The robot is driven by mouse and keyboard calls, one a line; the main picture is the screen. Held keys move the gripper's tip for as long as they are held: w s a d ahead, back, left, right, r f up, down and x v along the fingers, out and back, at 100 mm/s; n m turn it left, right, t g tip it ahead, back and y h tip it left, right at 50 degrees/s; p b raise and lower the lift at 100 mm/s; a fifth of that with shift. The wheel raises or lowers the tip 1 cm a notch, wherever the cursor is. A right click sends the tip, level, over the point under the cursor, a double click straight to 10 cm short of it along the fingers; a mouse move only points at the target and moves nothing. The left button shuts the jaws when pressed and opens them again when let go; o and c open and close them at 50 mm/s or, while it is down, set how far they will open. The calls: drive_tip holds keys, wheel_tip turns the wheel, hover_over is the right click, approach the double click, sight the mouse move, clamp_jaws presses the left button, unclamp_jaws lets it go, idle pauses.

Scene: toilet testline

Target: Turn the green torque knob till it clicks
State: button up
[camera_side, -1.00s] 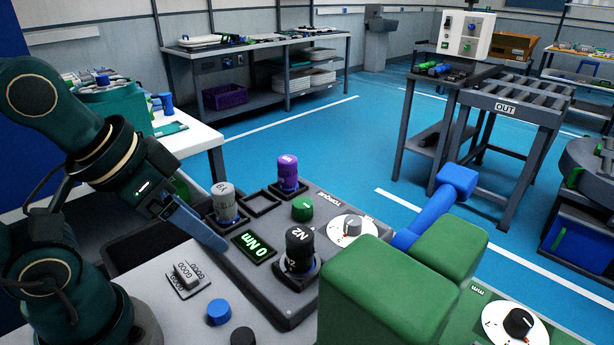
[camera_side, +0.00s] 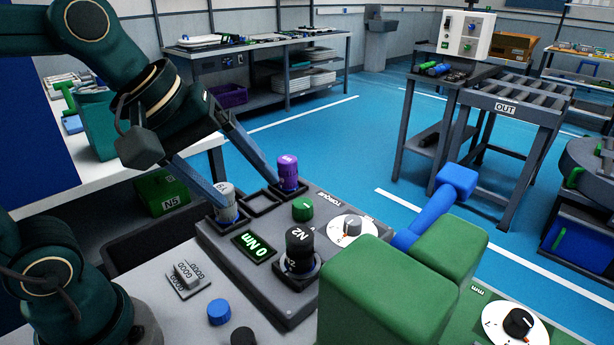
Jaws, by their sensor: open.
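The green torque knob (camera_side: 303,209) sits upright on the grey torque tester (camera_side: 275,308), right of the display reading "0 Nm" (camera_side: 256,243). A white dial (camera_side: 352,228) with a small grey knob lies to its right, near the word TORQUE. My gripper (camera_side: 246,192) is open. Its two blue-grey fingers are spread, one tip near the grey-capped cylinder (camera_side: 225,203) and the other near the purple cylinder (camera_side: 288,172). I cannot tell whether either tip touches. My gripper is left of the green knob, apart from it.
A black N2 cylinder (camera_side: 299,247) stands in a socket in front of the knob. A large green block (camera_side: 385,300) and a blue handle (camera_side: 437,210) fill the right foreground. A blue button (camera_side: 219,312) lies at front left. Empty square sockets (camera_side: 258,202) lie between the cylinders.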

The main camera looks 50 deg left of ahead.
drive_tip(key=w+n, duration=0.5)
drive_tip(key=n, duration=0.1)
drive_tip(key=n+g+h, duration=0.2)
drive_tip(key=n+g, duration=0.1)
drive_tip(key=n, duration=0.8)
hover_over(302, 203)
drive_tip(key=s+a, duration=0.2)
drive_tip(key=f, duration=1.1)
drive_tip(key=shift+w+d, duration=0.2)
drive_tip(key=shift+x, duration=2.35)
clamp_jaws()
drive_tip(key=shift+m, duration=0.3)
